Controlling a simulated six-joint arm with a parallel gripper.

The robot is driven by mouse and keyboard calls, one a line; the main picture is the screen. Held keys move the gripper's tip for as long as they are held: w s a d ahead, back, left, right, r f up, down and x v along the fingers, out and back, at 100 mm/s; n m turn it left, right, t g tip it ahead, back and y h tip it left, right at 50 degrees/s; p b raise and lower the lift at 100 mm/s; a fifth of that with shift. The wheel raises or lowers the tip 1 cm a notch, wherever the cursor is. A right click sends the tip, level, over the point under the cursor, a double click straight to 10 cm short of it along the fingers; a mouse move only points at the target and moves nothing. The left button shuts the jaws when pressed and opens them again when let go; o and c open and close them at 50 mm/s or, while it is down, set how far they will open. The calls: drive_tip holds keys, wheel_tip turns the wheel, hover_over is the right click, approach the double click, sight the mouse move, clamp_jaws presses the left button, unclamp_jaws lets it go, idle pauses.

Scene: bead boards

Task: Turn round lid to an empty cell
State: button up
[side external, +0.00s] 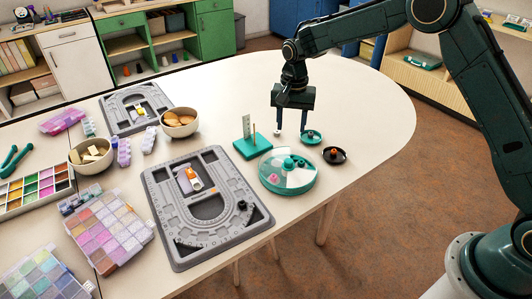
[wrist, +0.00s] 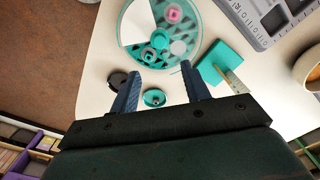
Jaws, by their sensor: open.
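The round teal case (side external: 272,190) stands on the table near its right end, with a round lid (side external: 300,180) that has pale and see-through parts. A teal knob (side external: 289,163) rises near its middle. A pink piece (wrist: 174,13) shows in one part of the case in the wrist view. What the other cells hold is hard to tell. My gripper (side external: 292,130) is open and empty, above the table behind the case. In the wrist view its fingers (wrist: 163,72) point toward the case's near edge, apart from the knob.
A small teal dish (side external: 312,137) and a black dish (side external: 335,155) lie close to the case. A teal stand (side external: 253,147) with upright pieces is to its left. A grey bead board (side external: 160,205) lies further left. The table's right end is clear.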

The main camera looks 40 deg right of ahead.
sight(289, 161)
wheel_tip(289, 161, down, 13)
drive_tip(key=shift+f, duration=0.1)
idle(0.6)
clamp_jaws()
